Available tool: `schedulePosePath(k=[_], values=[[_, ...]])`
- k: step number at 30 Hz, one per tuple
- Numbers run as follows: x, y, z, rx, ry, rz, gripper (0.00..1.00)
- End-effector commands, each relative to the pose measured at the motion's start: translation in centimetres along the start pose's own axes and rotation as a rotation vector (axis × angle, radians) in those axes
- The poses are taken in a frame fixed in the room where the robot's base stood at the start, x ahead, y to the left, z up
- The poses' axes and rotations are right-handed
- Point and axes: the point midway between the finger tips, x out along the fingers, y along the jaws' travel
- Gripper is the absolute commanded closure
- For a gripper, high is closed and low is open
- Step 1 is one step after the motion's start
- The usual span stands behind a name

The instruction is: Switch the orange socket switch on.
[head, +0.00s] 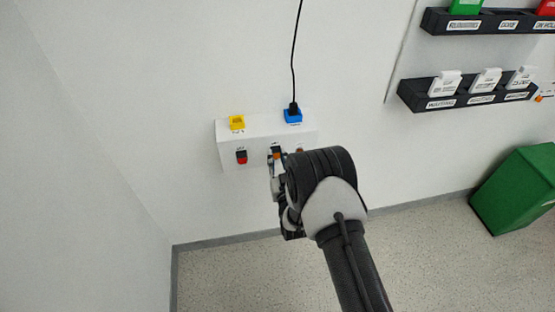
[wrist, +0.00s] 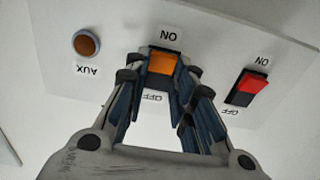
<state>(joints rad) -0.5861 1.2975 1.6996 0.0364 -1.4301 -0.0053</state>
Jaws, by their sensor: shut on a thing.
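The orange socket switch (wrist: 162,63) is on the front of a white socket box, upside down in the wrist view. The fingers partly cover the switch edges and the OFF label.
The white box (head: 262,130) is on the wall. It also has a red-and-black switch (wrist: 252,87), a round amber AUX button (wrist: 87,43), a yellow socket (head: 237,122) and a blue socket (head: 293,116) with a black cable plugged in. A green bin (head: 515,190) stands right.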

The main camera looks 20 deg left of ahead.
Motion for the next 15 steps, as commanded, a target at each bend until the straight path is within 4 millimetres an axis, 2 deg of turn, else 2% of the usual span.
schedulePosePath(k=[7, 15], values=[[0.06, 0.0, 0.73, 0.0, 0.069, 0.0, 1.0], [0.03, 0.0, 0.32, 0.0, 0.094, 0.0, 1.0]])
